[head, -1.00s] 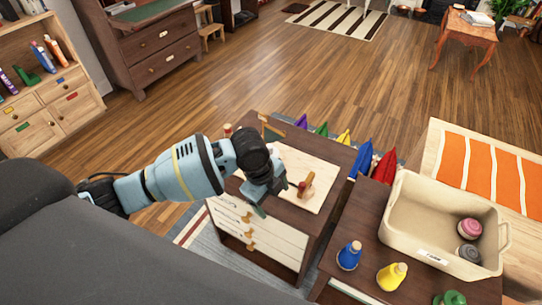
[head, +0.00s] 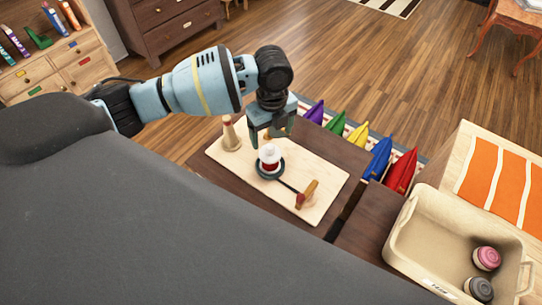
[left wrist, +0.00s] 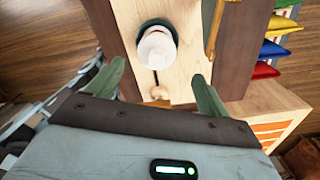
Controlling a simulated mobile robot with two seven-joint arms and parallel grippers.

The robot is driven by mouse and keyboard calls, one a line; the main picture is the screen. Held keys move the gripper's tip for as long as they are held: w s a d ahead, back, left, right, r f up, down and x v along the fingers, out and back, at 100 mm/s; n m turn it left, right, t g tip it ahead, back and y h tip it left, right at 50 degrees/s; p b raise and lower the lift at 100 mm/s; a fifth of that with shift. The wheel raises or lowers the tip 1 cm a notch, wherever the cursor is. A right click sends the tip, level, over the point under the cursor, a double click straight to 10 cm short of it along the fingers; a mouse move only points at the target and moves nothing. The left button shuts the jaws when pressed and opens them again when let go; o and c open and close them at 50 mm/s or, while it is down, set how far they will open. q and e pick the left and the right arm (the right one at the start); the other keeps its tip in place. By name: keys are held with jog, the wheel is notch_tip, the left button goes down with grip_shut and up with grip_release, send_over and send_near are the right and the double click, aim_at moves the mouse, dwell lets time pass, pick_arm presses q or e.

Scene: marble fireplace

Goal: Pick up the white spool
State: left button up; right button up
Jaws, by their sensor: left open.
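The white spool (head: 269,153) stands upright, red around its lower part, on a dark round base on a pale wooden board (head: 226,177). In the left wrist view the white spool (left wrist: 157,46) is seen from above, near the top centre. My left gripper (head: 271,132) is open and empty, pointing down. In the head view it appears just behind and above the spool. In the left wrist view the open fingers (left wrist: 157,78) are spread to either side, with the spool ahead of their tips. I cannot see any contact. My right gripper is in neither view.
A wooden peg (head: 231,134) stands on the board left of the spool. A wooden-handled tool (head: 307,193) lies to its right. Coloured cushions, including a yellow one (head: 357,137), line the far side. A beige bin (head: 405,225) holds a pink and a grey item.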

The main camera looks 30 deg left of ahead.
aim_at(270, 145)
pick_arm(q)
jog(key=shift+f, duration=0.75)
jog(key=f, duration=0.5)
jog(key=shift+s+a, duration=0.2)
jog(key=c, duration=1.1)
